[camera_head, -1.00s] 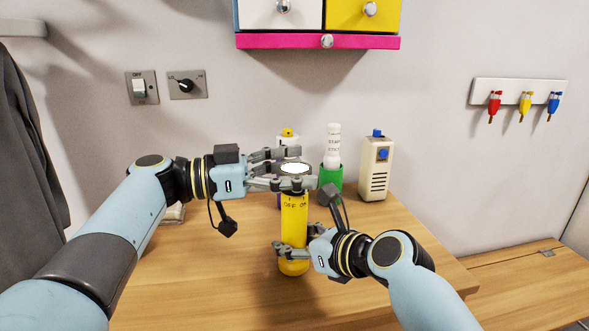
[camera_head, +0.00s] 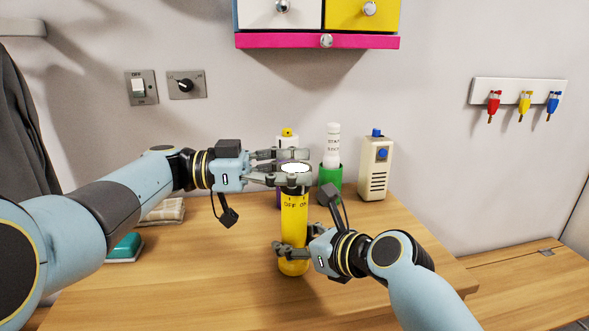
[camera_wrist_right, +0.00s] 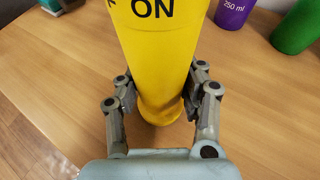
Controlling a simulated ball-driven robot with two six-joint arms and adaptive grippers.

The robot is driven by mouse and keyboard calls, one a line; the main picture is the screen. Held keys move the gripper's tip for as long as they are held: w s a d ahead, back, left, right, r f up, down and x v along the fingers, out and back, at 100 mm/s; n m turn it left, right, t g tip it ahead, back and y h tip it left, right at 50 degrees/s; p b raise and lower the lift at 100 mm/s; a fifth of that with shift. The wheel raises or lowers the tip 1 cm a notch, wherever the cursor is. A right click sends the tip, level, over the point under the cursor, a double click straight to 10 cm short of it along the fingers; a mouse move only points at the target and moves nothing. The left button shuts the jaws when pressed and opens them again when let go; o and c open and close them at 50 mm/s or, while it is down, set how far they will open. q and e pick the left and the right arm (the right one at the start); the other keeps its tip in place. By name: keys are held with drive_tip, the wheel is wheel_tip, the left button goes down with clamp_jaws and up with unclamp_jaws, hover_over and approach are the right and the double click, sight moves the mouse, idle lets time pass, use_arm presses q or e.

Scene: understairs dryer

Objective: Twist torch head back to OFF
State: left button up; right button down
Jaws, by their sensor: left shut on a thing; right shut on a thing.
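The yellow torch (camera_head: 294,226) stands upright on the wooden table, with OFF and ON printed near the top of its body. Its dark head (camera_head: 294,180) has a glowing white lens facing up. My left gripper (camera_head: 293,172) is shut on the torch head, coming in from the left. My right gripper (camera_head: 290,250) is shut on the lower part of the yellow body, and the right wrist view shows its fingers on both sides of the torch (camera_wrist_right: 160,60). Part of the head is hidden behind the left fingers.
Behind the torch stand a purple bottle (camera_wrist_right: 233,12), a green holder (camera_head: 330,178) with a white tube, and a cream box (camera_head: 375,170) with blue buttons. A teal-based block (camera_head: 125,248) and a folded cloth (camera_head: 165,211) lie at left. The right tabletop is clear.

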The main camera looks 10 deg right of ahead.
sight(294, 167)
use_arm(q)
drive_tip(key=shift+a+g, duration=0.1)
drive_tip(key=shift+g, duration=0.3)
drive_tip(key=o, duration=1.2)
drive_tip(key=shift+r+m, duration=0.15)
drive_tip(key=shift+m, duration=0.15)
wheel_tip(294, 167, up, 10)
drive_tip(key=shift+f, duration=0.15)
